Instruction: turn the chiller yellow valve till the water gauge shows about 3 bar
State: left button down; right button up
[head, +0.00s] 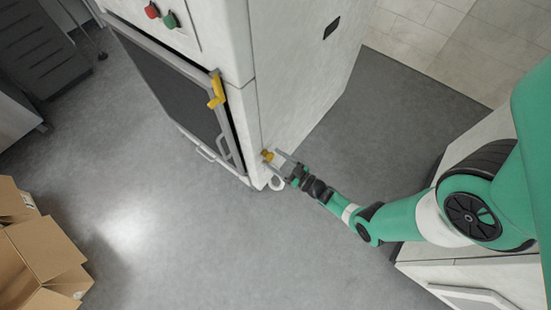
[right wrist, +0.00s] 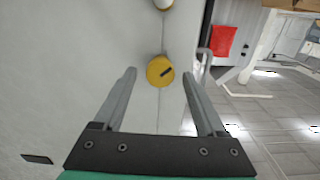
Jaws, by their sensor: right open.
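The yellow valve (head: 267,155) is a small round knob low on the side of the white cabinet, near its front edge. In the right wrist view the yellow valve (right wrist: 159,69) has a dark slanted mark on its face. My right gripper (head: 274,165) is open and empty, pointed at the valve. In the right wrist view the valve appears between the fingertips of my right gripper (right wrist: 159,74), with gaps on both sides. I cannot tell whether the fingers reach around it in depth. No readable water gauge shows. My left gripper is not in view.
The white cabinet (head: 300,70) has a dark front door (head: 170,85) with a yellow handle (head: 216,91), plus red and green buttons (head: 160,14). Cardboard boxes (head: 40,250) stand at lower left. A white unit (head: 470,275) is at lower right. Grey floor lies between.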

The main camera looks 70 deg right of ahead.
grip_shut()
jog(key=n, duration=0.4)
jog(key=shift+n, duration=0.3)
dwell(0.3)
grip_release()
jog(key=p+v, duration=0.2)
jog(key=v, duration=0.9)
jog(key=shift+s+a, duration=0.2)
jog(key=shift+s, duration=0.15)
